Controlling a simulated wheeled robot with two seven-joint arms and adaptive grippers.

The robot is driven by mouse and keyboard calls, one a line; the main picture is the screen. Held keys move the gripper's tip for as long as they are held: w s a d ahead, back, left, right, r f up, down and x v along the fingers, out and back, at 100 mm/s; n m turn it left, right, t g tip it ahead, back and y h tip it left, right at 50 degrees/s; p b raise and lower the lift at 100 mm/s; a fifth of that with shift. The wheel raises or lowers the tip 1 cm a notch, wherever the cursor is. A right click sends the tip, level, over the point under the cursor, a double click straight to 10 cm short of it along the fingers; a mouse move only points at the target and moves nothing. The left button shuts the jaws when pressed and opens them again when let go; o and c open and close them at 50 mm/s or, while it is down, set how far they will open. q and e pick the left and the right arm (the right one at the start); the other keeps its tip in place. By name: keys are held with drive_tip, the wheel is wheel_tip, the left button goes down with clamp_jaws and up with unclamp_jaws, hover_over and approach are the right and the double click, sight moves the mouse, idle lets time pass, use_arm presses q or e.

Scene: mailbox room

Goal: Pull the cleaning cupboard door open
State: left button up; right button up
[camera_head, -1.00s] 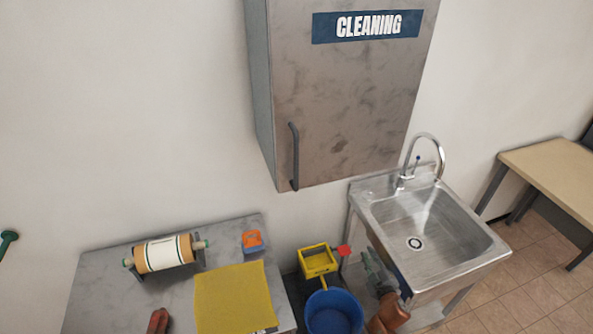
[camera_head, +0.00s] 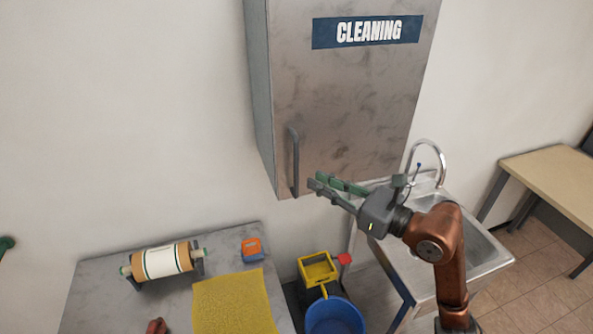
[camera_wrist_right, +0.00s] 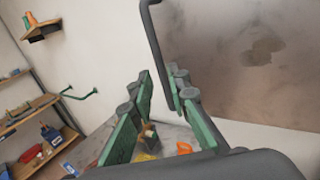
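The grey metal cleaning cupboard (camera_head: 255,95) hangs on the wall, with its door (camera_head: 345,110) shut and a blue CLEANING sign on it. A dark vertical bar handle (camera_head: 294,165) is near the door's lower left edge. My right gripper (camera_head: 315,181) is open and empty, just right of the handle's lower part, its fingers pointing left. In the right wrist view the handle (camera_wrist_right: 154,45) stands beyond the open fingers (camera_wrist_right: 162,82), roughly in line with the gap between them. I see no contact. My left gripper is not in view.
Below is a table (camera_head: 105,280) with a paper roll (camera_head: 165,260), an orange item (camera_head: 251,249) and a yellow cloth (camera_head: 233,300). A blue bucket (camera_head: 334,318) stands beside it. A steel sink (camera_head: 490,255) with a tall faucet (camera_head: 430,143) is under and right of the cupboard.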

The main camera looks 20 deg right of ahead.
sight(298, 172)
drive_tip(key=p+x, duration=0.1)
drive_tip(key=x, duration=0.6)
drive_tip(key=shift+w+a, duration=0.15)
drive_tip(key=shift+w, duration=0.05)
drive_tip(key=shift+c, duration=0.4)
clamp_jaws()
